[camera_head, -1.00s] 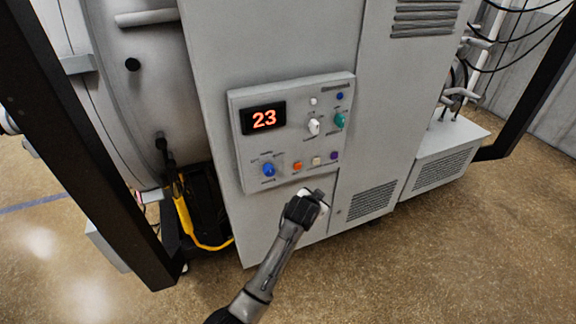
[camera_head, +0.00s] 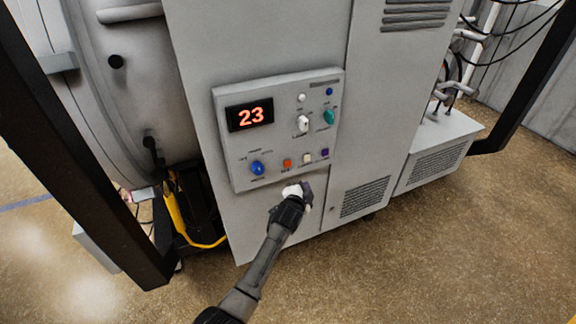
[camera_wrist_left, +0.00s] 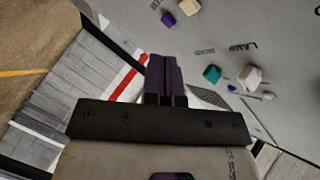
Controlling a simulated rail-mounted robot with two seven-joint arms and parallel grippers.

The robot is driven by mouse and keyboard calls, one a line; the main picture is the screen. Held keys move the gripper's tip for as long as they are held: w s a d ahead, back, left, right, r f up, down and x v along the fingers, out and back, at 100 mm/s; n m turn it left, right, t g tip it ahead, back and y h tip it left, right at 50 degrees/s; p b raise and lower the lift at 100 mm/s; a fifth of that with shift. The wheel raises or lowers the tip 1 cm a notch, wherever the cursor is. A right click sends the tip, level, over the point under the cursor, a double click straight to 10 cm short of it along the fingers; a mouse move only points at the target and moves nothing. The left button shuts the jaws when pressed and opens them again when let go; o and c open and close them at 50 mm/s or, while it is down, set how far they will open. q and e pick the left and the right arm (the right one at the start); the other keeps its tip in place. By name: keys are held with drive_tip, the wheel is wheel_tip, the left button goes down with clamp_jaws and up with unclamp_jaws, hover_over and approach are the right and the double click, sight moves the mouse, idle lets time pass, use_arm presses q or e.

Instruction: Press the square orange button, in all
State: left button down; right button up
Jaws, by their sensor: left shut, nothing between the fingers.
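The square orange button (camera_head: 287,163) is in the lower row of the grey control panel (camera_head: 232,176). It sits between a blue knob (camera_head: 257,168) and a cream button (camera_head: 307,158). My left gripper (camera_head: 305,190) is shut and empty, just below the panel's lower edge and slightly right of the orange button. In the left wrist view its dark fingers (camera_wrist_left: 166,80) are together. The orange button does not show there, but the purple button (camera_wrist_left: 168,19) and the cream button (camera_wrist_left: 189,7) do. My right gripper is not in view.
A red display (camera_head: 249,115) reads 23. A white knob (camera_head: 303,123) and a teal knob (camera_head: 328,116) stick out above the button row. A purple button (camera_head: 325,153) is at the right end of that row. The furnace chamber (camera_head: 120,100) stands to the left.

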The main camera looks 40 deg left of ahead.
sight(288, 164)
use_arm(q)
drive_tip(key=shift+a, duration=0.1)
drive_tip(key=w+a+b, duration=0.3)
drive_tip(key=a+b, duration=0.1)
drive_tip(key=a, duration=0.3)
drive_tip(key=shift+w+a, duration=0.35)
drive_tip(key=shift+w, duration=0.05)
idle(0.7)
idle(0.9)
drive_tip(key=shift+w+a, duration=0.15)
drive_tip(key=shift+a, duration=0.05)
idle(0.5)
drive_tip(key=shift+a, duration=0.2)
